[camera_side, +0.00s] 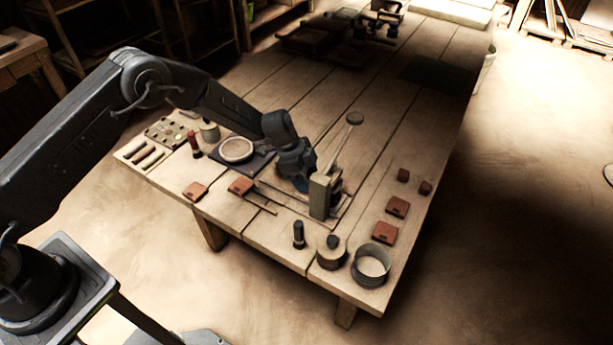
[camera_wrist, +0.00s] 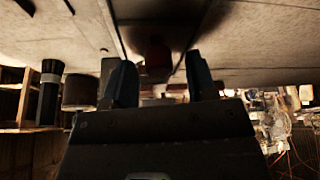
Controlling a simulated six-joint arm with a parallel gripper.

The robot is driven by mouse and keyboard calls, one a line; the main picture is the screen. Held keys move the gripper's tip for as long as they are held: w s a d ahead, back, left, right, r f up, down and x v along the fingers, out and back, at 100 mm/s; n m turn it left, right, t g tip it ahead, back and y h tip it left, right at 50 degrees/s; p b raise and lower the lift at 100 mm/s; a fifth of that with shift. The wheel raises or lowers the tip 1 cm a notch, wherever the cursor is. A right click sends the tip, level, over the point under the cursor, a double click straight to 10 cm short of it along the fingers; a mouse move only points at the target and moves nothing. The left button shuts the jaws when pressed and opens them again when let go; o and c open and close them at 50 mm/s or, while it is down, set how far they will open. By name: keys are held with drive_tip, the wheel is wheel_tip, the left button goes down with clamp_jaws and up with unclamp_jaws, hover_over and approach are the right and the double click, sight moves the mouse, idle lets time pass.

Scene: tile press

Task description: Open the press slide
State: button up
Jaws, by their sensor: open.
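The press stands on the wooden table in the side view, a pale upright block (camera_side: 321,196) with a long lever (camera_side: 345,138) slanting up to a round dark knob. Thin rails (camera_side: 262,201) run from its base toward a reddish-brown block (camera_side: 241,186) at their left end; I cannot tell which part is the slide. My gripper (camera_side: 302,184) is low, just left of the press block, its fingertips mostly hidden. In the wrist view my gripper (camera_wrist: 161,82) is open, with two dark fingers apart. A dim reddish shape (camera_wrist: 157,54) shows beyond the gap; contact is not visible.
A dark board with a round pale dish (camera_side: 236,149) lies left of my gripper. A dark cylinder (camera_side: 298,235), a lidded jar (camera_side: 331,253) and an open round tin (camera_side: 371,265) stand at the front. Reddish tiles (camera_side: 385,232) lie right. The table's far middle is largely clear.

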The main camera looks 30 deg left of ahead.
drive_tip(key=shift+f, duration=0.1)
drive_tip(key=shift+c, duration=0.4)
clamp_jaws()
